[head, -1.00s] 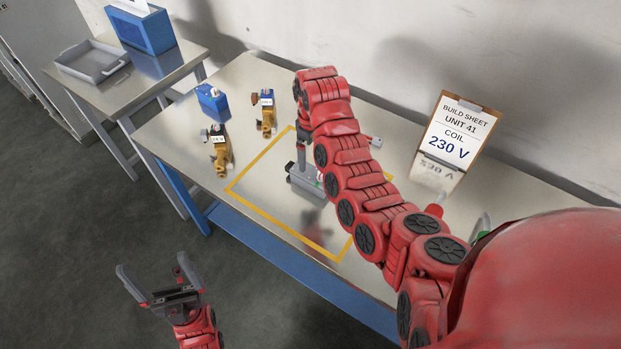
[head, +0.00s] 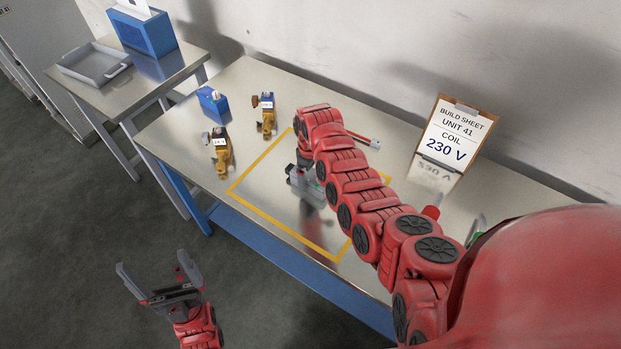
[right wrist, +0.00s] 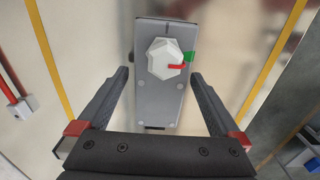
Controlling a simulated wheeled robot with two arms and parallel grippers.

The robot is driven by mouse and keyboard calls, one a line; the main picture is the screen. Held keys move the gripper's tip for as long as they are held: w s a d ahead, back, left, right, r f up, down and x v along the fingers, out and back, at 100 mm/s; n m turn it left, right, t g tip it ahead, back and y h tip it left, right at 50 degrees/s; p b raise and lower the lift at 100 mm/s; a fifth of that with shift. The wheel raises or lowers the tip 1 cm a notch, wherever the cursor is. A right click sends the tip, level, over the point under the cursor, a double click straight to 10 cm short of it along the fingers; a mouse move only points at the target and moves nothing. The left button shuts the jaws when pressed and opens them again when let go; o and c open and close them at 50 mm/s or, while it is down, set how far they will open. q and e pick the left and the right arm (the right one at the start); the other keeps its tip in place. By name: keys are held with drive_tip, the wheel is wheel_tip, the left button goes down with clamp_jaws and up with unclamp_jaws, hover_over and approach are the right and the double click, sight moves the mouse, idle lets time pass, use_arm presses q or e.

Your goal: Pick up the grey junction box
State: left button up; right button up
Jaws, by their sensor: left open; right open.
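The grey junction box (head: 312,194) lies inside the yellow outline on the table, partly hidden by my right arm. In the right wrist view the box (right wrist: 156,102) has a pale faceted knob-like part, with small red and green pieces beside it. My right gripper (head: 302,168) is down at the box. In the right wrist view its open fingers (right wrist: 158,75) lie on either side of the box, with a visible gap at each side. My left gripper (head: 152,264) is open and empty, over the floor in front of the table.
A build sheet reading "COIL 230 V" (head: 453,140) stands at the back right. A grey tray (head: 93,63) is on a side table.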

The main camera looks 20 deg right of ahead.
drive_tip(key=shift+c, duration=0.2)
clamp_jaws()
idle(0.3)
drive_tip(key=shift+r, duration=0.15)
